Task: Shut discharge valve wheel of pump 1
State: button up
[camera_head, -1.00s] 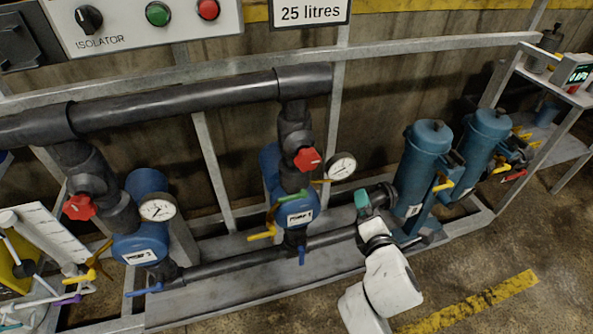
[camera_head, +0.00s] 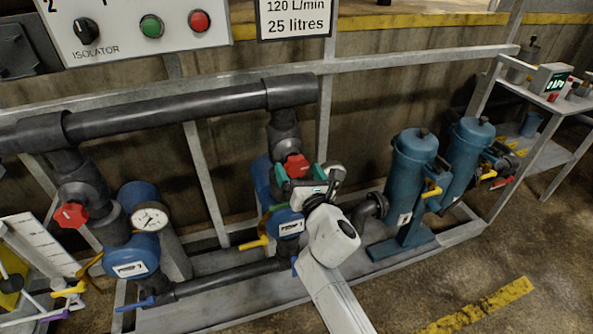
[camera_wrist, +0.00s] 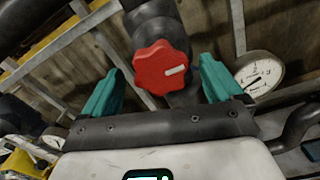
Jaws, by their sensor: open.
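A red lobed valve wheel (camera_head: 295,167) sits on the black riser of the middle blue pump (camera_head: 289,222). The number on that pump's label is too small to read surely. My gripper (camera_head: 305,172) is open in front of this wheel. In the wrist view the red wheel (camera_wrist: 161,68), with a white mark on its face, shows between my two teal fingers (camera_wrist: 160,80). They flank it with gaps on both sides, and I see no contact. A second red wheel (camera_head: 71,215) is on the left pump (camera_head: 134,262).
A pressure gauge (camera_wrist: 260,74) is close to the right finger. Yellow-handled (camera_head: 253,243) and blue-handled levers stick out low. Blue filter canisters (camera_head: 413,165) stand at right. A horizontal black pipe (camera_head: 165,110) runs above. Floor at lower right is clear.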

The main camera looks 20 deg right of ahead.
jog(key=shift+w, duration=1.15)
jog(key=c, duration=1)
